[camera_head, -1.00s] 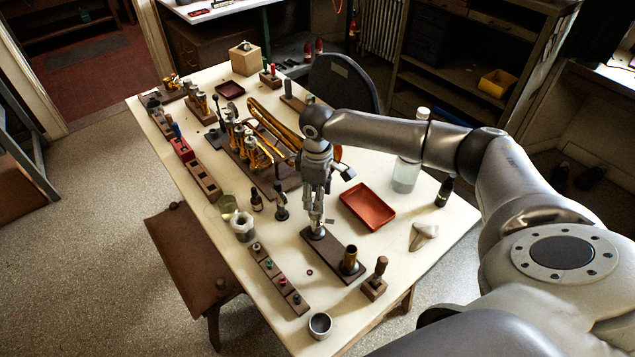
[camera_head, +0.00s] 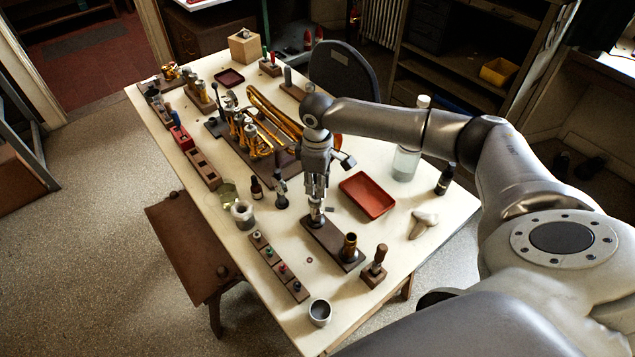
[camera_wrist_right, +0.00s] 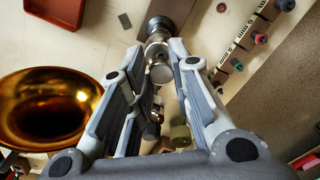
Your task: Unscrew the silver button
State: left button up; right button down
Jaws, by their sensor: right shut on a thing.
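My right gripper (camera_head: 317,200) points down over the far end of a dark wooden block (camera_head: 334,239). In the right wrist view its fingers (camera_wrist_right: 160,85) are closed around the silver button (camera_wrist_right: 161,74), a small round silver piece. The button sits in line with a silver neck and a dark round foot (camera_wrist_right: 160,27) on the block. I cannot tell how far its thread is turned. My left gripper is not in view.
A red tray (camera_head: 367,194) lies right of the block. A rack of small coloured-top parts (camera_head: 278,266) lies left. A grey cup (camera_head: 320,312) and a wood-handled tool (camera_head: 376,262) stand nearer. The brass horn (camera_head: 262,135) lies behind. Some table is bare around the white cone-like piece (camera_head: 424,222).

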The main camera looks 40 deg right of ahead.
jog(key=n+p, duration=0.1)
jog(key=n, duration=0.1)
jog(key=shift+r+n, duration=0.15)
jog(key=shift+n, duration=0.15)
jog(key=shift+d+n+p, duration=0.1)
jog(key=shift+n+p, duration=0.5)
jog(key=shift+n, duration=0.7)
jog(key=shift+w+n+p, duration=0.1)
jog(key=shift+n+p, duration=0.4)
jog(key=shift+n, duration=2.1)
jog(key=n+p, duration=0.1)
jog(key=n, duration=0.1)
jog(key=shift+w+n, duration=0.1)
jog(key=shift+n, duration=1.5)
